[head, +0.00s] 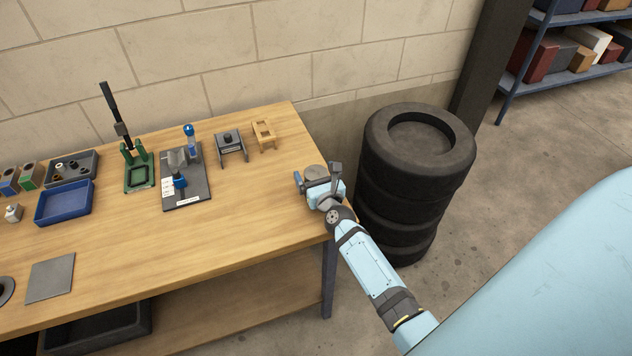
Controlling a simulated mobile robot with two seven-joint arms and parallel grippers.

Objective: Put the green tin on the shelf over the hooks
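My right gripper (317,178) is beyond the right edge of the workbench, in front of the tyre stack. Its two dark fingers stand apart, on either side of a round grey-brown top (316,172) like a lid, and appear closed on it. The sides of this round thing are hidden by the gripper, so I cannot tell whether it is the green tin. No other green tin is clear in view. The shelf over the hooks is not in view. My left gripper is not in view.
The wooden workbench (240,225) holds a green press (138,170), a grey fixture board (187,185), a small wooden stand (263,135) and a blue tray (64,203). Stacked tyres (418,150) stand right of the bench. A blue rack (560,80) is at the far right.

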